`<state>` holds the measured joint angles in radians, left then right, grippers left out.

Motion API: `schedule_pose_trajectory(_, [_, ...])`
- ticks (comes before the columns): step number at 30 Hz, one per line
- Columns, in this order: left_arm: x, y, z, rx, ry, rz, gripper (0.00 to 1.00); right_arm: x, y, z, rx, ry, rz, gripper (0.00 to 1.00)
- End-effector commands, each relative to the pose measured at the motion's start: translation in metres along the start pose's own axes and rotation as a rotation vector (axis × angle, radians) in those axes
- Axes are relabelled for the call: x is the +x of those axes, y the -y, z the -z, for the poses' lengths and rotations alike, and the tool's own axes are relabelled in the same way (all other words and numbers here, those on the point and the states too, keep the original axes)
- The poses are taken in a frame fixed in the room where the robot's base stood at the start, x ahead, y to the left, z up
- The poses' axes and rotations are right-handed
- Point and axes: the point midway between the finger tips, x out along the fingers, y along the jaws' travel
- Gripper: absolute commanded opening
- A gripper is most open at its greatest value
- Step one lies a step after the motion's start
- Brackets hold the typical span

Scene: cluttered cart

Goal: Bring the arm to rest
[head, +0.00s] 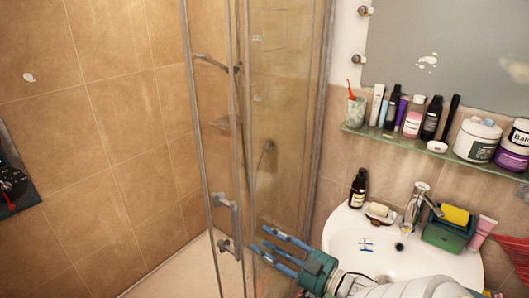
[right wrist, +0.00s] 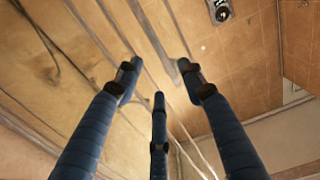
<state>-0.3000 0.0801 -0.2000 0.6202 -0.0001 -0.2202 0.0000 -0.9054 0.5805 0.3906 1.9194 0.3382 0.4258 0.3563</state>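My right gripper (head: 266,243) is in the lower middle of the head view, in front of the shower's glass door and left of the sink. Its blue fingers are spread apart and point left, with nothing between them. My right arm (head: 405,288), white with a green wrist, comes in from the bottom right. In the right wrist view the gripper (right wrist: 158,80) shows three straight, separated fingers, also empty. My left gripper is not in view.
The sink (head: 345,237) holds a dark soap bottle (head: 358,188), a tap (head: 416,206) and a green box with a yellow sponge (head: 455,215). A glass shelf (head: 400,140) above carries several tubes and jars. The shower door (head: 285,130) stands close behind the gripper.

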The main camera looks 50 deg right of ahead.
Motion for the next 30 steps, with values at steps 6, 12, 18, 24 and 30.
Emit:
schedule_pose_trajectory(6, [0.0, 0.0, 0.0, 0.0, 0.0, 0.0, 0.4, 0.0, 0.0, 0.0, 0.0, 0.0, 0.0, 0.4])
schedule_pose_trajectory(12, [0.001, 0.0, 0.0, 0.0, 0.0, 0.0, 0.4, -0.002, -0.005, -0.014, -0.001, 0.024, -0.017, 0.4])
schedule_pose_trajectory(18, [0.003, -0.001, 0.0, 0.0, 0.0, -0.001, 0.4, -0.024, -0.03, -0.119, -0.008, 0.208, -0.125, 0.4])
schedule_pose_trajectory(24, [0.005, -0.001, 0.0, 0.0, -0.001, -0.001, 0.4, -0.071, -0.025, -0.266, -0.009, 0.492, -0.208, 0.4])
schedule_pose_trajectory(30, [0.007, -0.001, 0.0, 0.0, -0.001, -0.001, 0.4, -0.133, 0.025, -0.398, -0.01, 0.79, -0.205, 0.4])
